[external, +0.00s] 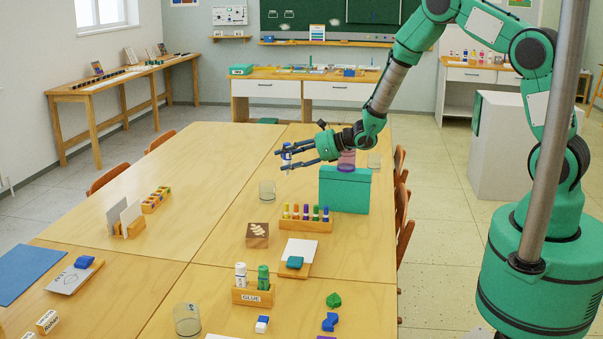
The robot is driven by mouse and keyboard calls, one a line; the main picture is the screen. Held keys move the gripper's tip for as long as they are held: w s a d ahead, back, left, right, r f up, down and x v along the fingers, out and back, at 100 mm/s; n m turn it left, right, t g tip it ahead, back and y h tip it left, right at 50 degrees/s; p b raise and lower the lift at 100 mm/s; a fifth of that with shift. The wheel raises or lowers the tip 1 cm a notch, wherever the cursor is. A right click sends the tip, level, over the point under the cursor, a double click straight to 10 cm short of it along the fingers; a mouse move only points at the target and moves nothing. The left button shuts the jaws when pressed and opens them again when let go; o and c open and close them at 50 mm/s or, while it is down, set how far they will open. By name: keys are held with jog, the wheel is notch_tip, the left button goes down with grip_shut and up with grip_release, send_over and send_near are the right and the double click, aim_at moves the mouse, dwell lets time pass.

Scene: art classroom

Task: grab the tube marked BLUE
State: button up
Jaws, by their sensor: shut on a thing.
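My gripper (282,160) reaches left over the long wooden table from the right. It is shut on a small upright white tube with blue parts (287,153), held above the table top. Any lettering on the tube is too small to read, and the fingers cover part of it. Below and in front stands a wooden holder (238,297) marked GLUE, with a white tube (240,272) and a green tube (263,278) in it.
A green box (344,192) with a purple jar (346,161) on top stands just right of my gripper. The table's left half is mostly clear.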

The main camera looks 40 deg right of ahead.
notch_tip(320, 180, up, 12)
jog(key=shift+r+p, duration=0.2)
jog(key=shift+p, duration=0.6)
